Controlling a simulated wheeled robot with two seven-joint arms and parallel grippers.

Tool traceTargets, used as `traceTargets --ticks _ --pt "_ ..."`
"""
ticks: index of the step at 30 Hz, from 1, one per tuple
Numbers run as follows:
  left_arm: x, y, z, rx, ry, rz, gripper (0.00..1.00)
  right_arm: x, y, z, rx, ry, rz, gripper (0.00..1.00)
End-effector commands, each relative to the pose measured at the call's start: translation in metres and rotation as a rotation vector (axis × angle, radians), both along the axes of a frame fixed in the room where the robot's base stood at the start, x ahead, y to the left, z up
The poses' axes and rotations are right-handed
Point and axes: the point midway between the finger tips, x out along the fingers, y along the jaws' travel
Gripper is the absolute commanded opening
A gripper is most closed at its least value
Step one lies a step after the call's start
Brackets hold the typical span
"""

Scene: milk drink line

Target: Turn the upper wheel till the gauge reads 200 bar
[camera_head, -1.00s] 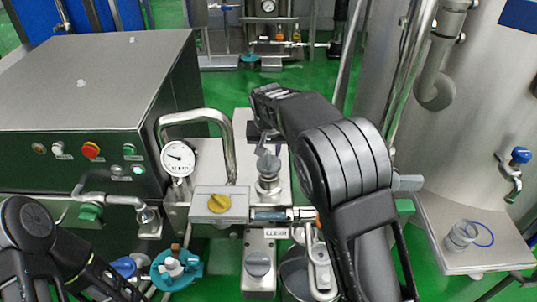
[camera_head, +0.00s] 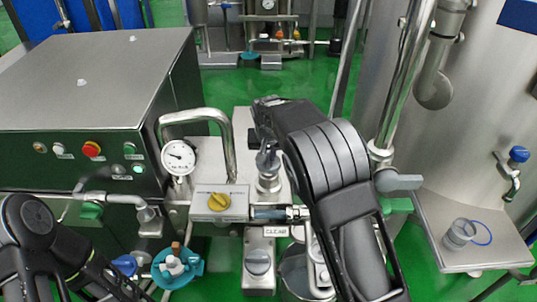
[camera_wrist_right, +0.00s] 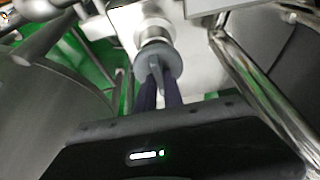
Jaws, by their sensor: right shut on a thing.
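The upper wheel (camera_head: 267,160) is a small grey knob on a silver valve body right of the bent pipe. It also shows in the right wrist view (camera_wrist_right: 158,66), with a raised grip bar across its face. My right gripper (camera_head: 262,142) is at the wheel, shut on it. Its dark fingers (camera_wrist_right: 160,95) reach the grip bar in the wrist view; their tips are partly hidden. The round white gauge (camera_head: 178,157) stands left of the wheel. Its needle points left and slightly up; the numbers are too small to read. My left arm enters at lower left; its fingertips are out of frame.
A bent steel pipe (camera_head: 228,130) rises between gauge and wheel. A yellow knob (camera_head: 219,201) and a lower grey wheel (camera_head: 258,262) are in front. A steel cabinet (camera_head: 90,90) stands left, a large tank (camera_head: 465,130) right. A cup (camera_head: 460,232) sits on a side shelf.

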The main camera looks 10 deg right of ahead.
Motion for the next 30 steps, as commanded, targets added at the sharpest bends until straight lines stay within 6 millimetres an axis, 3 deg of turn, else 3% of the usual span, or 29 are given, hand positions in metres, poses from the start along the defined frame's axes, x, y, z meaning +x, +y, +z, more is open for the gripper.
traceTargets --ticks 20,30 --pt "0.0 0.0 0.0005 0.0 0.0 0.0 0.34 0.0001 0.0005 0.0003 -0.001 0.0 -0.022 0.0" --pt "-0.0002 0.0001 0.0023 0.001 0.001 0.001 0.34 0.0008 0.0016 0.0005 -0.003 -0.001 -0.176 0.0"
